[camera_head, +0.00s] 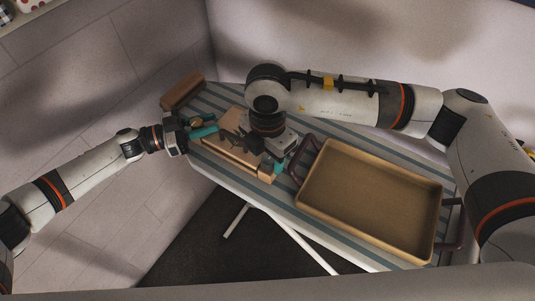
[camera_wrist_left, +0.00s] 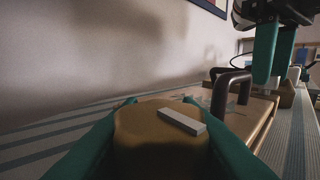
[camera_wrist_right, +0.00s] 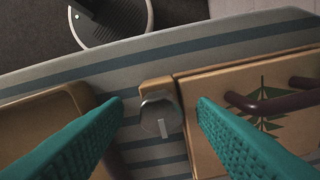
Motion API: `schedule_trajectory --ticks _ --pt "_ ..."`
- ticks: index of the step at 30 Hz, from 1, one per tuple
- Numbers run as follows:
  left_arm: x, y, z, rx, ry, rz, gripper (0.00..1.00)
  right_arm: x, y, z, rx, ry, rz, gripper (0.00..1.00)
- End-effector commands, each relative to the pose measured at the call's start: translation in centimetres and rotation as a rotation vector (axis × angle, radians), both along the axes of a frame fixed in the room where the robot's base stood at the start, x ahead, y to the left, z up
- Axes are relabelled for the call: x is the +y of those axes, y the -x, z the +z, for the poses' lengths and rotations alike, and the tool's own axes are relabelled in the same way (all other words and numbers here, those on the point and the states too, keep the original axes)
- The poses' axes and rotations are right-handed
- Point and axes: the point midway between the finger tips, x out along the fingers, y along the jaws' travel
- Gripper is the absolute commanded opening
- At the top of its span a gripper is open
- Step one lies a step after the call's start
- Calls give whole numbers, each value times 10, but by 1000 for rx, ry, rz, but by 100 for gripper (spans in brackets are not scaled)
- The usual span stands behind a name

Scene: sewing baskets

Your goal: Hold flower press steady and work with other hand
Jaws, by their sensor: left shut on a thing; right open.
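The flower press is a flat wooden board (camera_head: 222,151) with a dark handle and a green plant print, which shows in the right wrist view (camera_wrist_right: 240,88). My left gripper (camera_head: 204,131) is shut on a rounded tan piece (camera_wrist_left: 150,130) with a pale bar on top, at the press's left end. Whether this piece is joined to the press is hard to tell. My right gripper (camera_wrist_right: 160,112) is open above the press's right end. Its teal fingers are on either side of a grey knob (camera_wrist_right: 159,122) with a white mark, apart from it.
A tan tray (camera_head: 428,246) with dark handles stands right of the press, close to my right gripper. A brown block (camera_head: 182,91) lies at the far left end. All rest on a narrow striped board (camera_head: 345,128) with little free room.

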Motion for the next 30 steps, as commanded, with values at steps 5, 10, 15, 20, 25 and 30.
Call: schedule_trajectory --ticks 5,10,15,20,25,30 --pt "-1 1 -1 1 0 -2 10 0 0 -4 0 0 0 52" --pt "-1 1 -1 1 0 -2 10 0 0 -4 0 0 0 50" --pt "-1 1 -1 1 0 -2 10 0 0 -4 0 0 0 23" --pt "-1 1 -1 2 1 -2 10 0 0 -4 0 0 1 7" --pt "-1 1 -1 2 0 -2 10 0 0 -4 0 0 17 7" --pt "-1 1 -1 2 0 -2 10 0 0 -3 0 0 78 7"
